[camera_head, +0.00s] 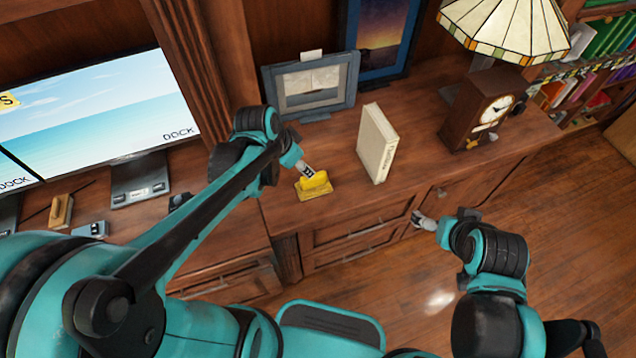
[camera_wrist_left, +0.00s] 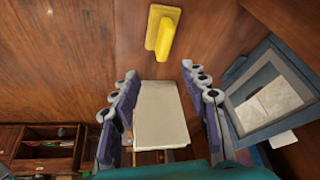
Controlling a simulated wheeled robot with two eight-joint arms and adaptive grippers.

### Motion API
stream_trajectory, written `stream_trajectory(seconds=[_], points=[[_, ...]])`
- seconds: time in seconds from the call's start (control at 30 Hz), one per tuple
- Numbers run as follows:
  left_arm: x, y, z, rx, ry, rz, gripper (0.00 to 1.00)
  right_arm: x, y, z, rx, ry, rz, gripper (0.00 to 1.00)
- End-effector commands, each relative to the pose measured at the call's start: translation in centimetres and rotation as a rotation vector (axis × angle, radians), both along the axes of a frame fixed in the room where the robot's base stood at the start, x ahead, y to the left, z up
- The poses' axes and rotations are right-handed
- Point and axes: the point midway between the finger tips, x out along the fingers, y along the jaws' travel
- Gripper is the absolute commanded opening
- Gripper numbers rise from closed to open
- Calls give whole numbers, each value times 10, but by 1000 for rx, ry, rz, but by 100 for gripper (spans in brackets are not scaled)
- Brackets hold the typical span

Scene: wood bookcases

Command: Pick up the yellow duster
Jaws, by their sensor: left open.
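The yellow duster (camera_head: 316,188) lies on the wooden cabinet top, right of the monitor. It has a flat base with a raised handle. In the left wrist view the duster (camera_wrist_left: 163,30) is near the top, beyond the fingertips and clear of them. My left gripper (camera_head: 307,172) is just above the duster in the head view and hides a little of it. In the left wrist view its fingers (camera_wrist_left: 160,72) are spread apart, with nothing between their tips. My right gripper (camera_head: 424,221) is low, in front of the cabinet drawers, too small to read its fingers.
A white book (camera_head: 377,143) stands upright right of the duster. A framed picture (camera_head: 311,85) stands behind it, and a clock (camera_head: 480,110) and a stained-glass lamp (camera_head: 508,27) are farther right. A monitor (camera_head: 90,112) is at left. Bare wood surrounds the duster.

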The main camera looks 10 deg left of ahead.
Motion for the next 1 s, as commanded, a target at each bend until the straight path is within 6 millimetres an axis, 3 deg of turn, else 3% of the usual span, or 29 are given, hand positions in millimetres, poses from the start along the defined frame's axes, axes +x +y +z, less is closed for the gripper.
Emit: stream_trajectory(seconds=[0.1, 0.3, 0.77, 1.0], points=[[27, 1, -28, -6, 26, -150, 45, 0, 0, 3, 0, 0, 0, 92], [49, 1, -67, -22, 39, -341, 45, 0, 0, 5, 0, 0, 0, 92], [59, -8, -113, -29, 39, -412, 45, 0, 0, -9, 0, 0, 0, 92], [60, -16, -148, -29, 39, -413, 45, 0, 0, -28, 0, 0, 0, 92]])
